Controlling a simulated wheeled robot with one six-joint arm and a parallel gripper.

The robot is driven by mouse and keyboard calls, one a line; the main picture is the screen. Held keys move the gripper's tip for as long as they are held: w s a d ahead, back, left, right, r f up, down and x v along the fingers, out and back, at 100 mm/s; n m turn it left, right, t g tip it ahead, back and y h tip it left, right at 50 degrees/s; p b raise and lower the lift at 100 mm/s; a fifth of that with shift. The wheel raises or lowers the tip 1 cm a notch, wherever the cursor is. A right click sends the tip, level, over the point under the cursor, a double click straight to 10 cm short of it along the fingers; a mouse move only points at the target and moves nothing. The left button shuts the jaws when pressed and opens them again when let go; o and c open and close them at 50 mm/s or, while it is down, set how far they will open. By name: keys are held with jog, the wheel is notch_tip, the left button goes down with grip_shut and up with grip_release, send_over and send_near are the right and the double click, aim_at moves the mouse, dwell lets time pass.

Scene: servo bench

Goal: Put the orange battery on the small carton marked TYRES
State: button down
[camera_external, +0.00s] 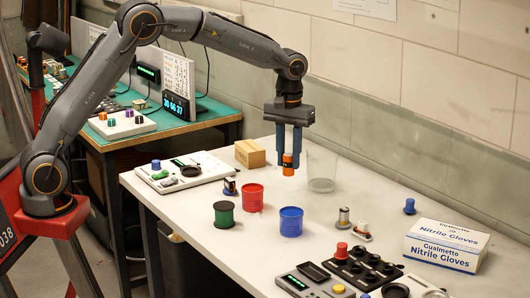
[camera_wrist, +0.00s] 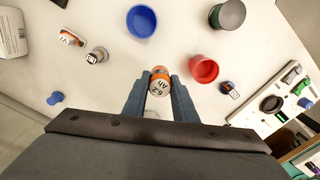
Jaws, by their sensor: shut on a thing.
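My gripper (camera_external: 288,153) is shut on the orange battery (camera_external: 288,165) and holds it upright above the white table. In the wrist view the battery (camera_wrist: 159,81) sits between the two fingers (camera_wrist: 160,92), its end marked "6.2 Ah". A small plain brown carton (camera_external: 250,153) stands on the table to the left of my gripper in the external view, near the back edge. No lettering on it can be read from here. The carton does not show in the wrist view.
A clear beaker (camera_external: 321,174) stands just right of the battery. A red cup (camera_external: 253,198), a blue cup (camera_external: 291,222) and a green spool (camera_external: 224,215) stand in front. A panel with dials (camera_external: 182,173) lies left. A glove box (camera_external: 446,245) stands at right.

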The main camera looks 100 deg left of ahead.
jog(key=s+a+r, duration=0.1)
jog(key=s+a, duration=0.2)
jog(key=a, duration=0.5)
jog(key=s+a+r, duration=0.1)
jog(key=s+a, duration=0.1)
jog(key=a, duration=0.7)
jog(key=p, duration=0.1)
send_over(249, 150)
notch_tip(249, 150, down, 4)
jog(key=shift+d+f+p, duration=0.1)
jog(key=shift+f+p, duration=0.55)
jog(key=shift+f, duration=1.6)
jog(key=shift+f, duration=0.15)
jog(key=c, duration=1.4)
grip_release()
jog(key=shift+c, duration=0.2)
